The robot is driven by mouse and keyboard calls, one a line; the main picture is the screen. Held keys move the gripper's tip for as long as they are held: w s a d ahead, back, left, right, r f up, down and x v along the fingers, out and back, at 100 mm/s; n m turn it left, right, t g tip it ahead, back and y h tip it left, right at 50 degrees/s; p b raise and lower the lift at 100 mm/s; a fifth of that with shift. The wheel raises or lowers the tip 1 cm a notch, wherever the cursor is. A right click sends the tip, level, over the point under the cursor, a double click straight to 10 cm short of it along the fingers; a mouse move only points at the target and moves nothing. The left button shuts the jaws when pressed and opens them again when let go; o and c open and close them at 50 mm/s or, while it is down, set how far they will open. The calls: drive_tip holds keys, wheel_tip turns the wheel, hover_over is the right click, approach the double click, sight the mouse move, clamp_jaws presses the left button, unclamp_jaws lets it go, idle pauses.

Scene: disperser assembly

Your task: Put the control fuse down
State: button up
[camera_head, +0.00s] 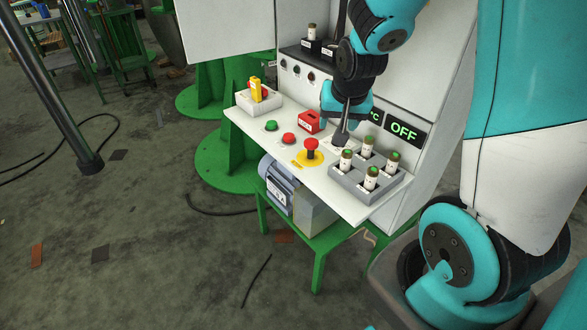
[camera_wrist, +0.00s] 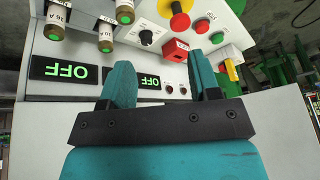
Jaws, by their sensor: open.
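Several cylindrical fuses with green tops stand upright in a grey tray (camera_head: 376,187) at the right end of the panel's ledge. One is a front fuse (camera_head: 371,179); I cannot tell which is the control fuse. Another fuse (camera_head: 311,33) stands upright in a black holder (camera_head: 301,54) higher up at the back. In the wrist view, fuses (camera_wrist: 124,13) show at the upper left, beyond my fingers. My gripper (camera_wrist: 162,82) is open with nothing between its fingers. In the head view it hangs over the ledge, just behind and left of the tray.
On the ledge (camera_head: 250,125) are a red emergency stop (camera_head: 311,145) on a yellow disc, a red box (camera_head: 308,122), green and red buttons, and a box with a yellow lever (camera_head: 256,90). Displays reading OFF (camera_head: 404,131) stand behind the tray. A motor (camera_head: 278,184) sits below.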

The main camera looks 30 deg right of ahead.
drive_tip(key=s+a+r+n+y, duration=0.2)
drive_tip(key=s+a+r+n, duration=0.1)
drive_tip(key=a, duration=0.5)
drive_tip(key=s+a+r+n+y, duration=0.2)
drive_tip(key=a+r+n, duration=0.1)
drive_tip(key=a, duration=0.5)
drive_tip(key=s+a+r+n+g+y, duration=0.2)
drive_tip(key=s+a+r+n+g, duration=0.2)
drive_tip(key=s+a+n, duration=0.4)
drive_tip(key=s+a, duration=0.2)
drive_tip(key=s, duration=0.3)
drive_tip(key=shift+s+r, duration=0.15)
drive_tip(key=shift+s, duration=0.25)
drive_tip(key=shift+d+r, duration=0.1)
